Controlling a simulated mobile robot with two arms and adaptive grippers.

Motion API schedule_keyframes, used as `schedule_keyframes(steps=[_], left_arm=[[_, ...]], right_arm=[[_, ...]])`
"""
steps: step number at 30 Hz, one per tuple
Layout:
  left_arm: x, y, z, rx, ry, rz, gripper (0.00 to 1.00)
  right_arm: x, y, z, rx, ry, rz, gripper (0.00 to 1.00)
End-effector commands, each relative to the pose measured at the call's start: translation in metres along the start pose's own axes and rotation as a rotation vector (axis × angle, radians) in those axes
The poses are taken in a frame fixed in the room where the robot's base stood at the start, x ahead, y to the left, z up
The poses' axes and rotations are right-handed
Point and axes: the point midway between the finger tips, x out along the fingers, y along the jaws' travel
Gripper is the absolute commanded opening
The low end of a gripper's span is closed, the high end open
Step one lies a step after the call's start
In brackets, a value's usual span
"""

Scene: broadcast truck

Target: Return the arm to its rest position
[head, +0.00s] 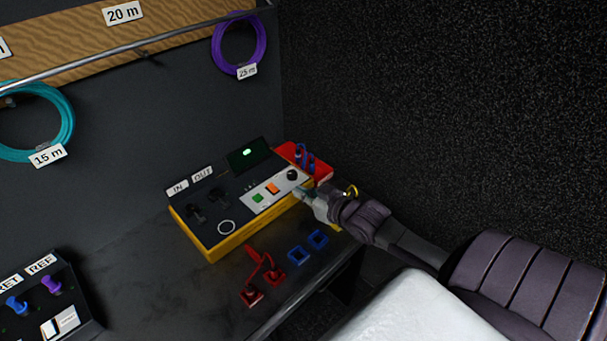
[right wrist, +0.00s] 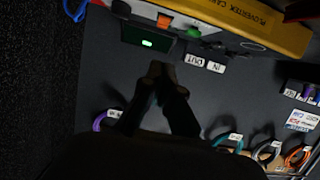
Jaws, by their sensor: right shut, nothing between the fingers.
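My right arm comes in from the right in the head view, and its gripper (head: 303,194) is at the right front edge of the yellow-and-black cable tester (head: 222,243), near its black knob. I cannot tell whether it touches the tester. In the right wrist view the dark fingers (right wrist: 162,72) are together and hold nothing. The tester shows a small screen (head: 248,153) with a lit green mark, plus green and orange buttons. The screen also shows in the right wrist view (right wrist: 147,44). My left gripper is out of view.
Red connectors (head: 264,275) and blue connectors (head: 308,246) lie on the dark bench (head: 150,290) before the tester. A red tray (head: 320,170) is behind it. A RET/REF box (head: 75,320) stands at left. Purple (head: 262,45) and teal (head: 70,120) cable coils hang above.

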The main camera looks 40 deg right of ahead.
Motion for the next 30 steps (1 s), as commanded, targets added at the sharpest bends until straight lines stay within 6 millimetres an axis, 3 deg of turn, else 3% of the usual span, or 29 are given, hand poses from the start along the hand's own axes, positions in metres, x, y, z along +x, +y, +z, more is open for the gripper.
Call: schedule_keyframes(steps=[21, 25, 30], left_arm=[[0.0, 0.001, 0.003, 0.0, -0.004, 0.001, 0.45], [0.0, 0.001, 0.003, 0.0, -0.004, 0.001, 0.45], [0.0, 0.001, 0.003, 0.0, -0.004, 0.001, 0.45]], right_arm=[[-0.005, -0.004, 0.004, -0.001, -0.011, -0.002, 0.0], [-0.015, -0.034, 0.031, -0.012, -0.116, -0.016, 0.0], [-0.058, -0.106, 0.086, -0.053, -0.397, -0.042, 0.0]])
